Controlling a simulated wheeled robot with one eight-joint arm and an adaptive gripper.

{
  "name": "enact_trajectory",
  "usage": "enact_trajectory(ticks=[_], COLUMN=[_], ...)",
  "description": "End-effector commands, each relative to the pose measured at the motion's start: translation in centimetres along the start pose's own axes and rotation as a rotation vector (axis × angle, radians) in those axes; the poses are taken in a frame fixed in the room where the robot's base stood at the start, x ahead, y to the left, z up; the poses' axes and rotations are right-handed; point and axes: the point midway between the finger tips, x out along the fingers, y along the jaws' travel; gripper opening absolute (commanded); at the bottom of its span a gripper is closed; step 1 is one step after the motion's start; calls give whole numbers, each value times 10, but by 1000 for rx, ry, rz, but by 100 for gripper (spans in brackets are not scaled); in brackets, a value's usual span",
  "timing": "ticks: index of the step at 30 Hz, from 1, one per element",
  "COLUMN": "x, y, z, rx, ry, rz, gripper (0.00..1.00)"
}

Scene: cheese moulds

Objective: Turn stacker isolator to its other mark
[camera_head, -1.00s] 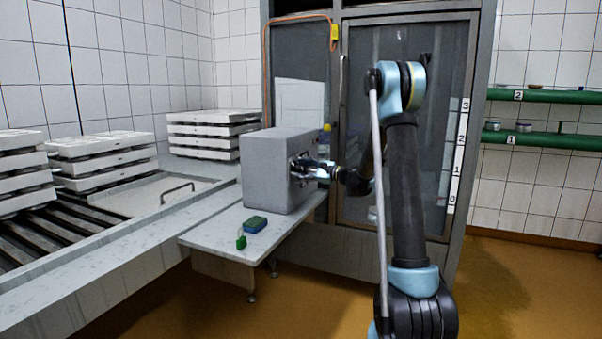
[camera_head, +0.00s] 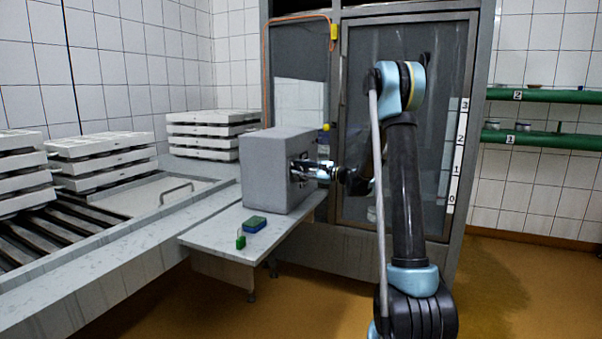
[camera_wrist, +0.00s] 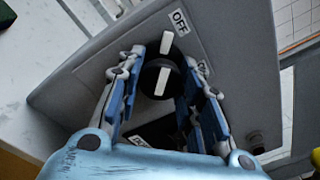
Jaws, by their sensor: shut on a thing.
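The stacker isolator is a black round knob (camera_wrist: 151,79) with white bars on it, on the face of a grey box (camera_head: 268,176). An OFF label (camera_wrist: 180,21) sits above and right of the knob in the wrist view. A second label (camera_wrist: 203,69) is mostly hidden behind the right finger. The upper white bar points up, a little left of OFF. My gripper (camera_wrist: 162,76) has its fingers on both sides of the knob and is shut on it. In the head view my gripper (camera_head: 303,169) is against the box's right face.
The box stands on a light side table (camera_head: 215,239) with a green and blue block (camera_head: 255,224) and a green padlock-like item (camera_head: 241,242). Stacked white moulds (camera_head: 212,130) stand at the back left. A glass-doored cabinet (camera_head: 355,110) is close behind my arm.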

Motion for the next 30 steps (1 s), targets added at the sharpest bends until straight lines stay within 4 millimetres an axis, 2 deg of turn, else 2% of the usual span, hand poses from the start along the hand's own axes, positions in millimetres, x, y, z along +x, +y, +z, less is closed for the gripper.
enact_trajectory(ticks=[1,2,4,5,14,19,23,30], x=[3,3,3,3,1,-9,-29,-76], y=[0,0,0,0,0,-1,-1,-1], z=[0,0,1,1,0,0,-1,-2], rx=[0,0,0,0,0,0,0,1], ry=[-2,-2,-2,-2,-1,0,1,2], rz=[0,0,0,0,0,-1,-2,-2], gripper=[10,36,52,54,54,54,54,54])
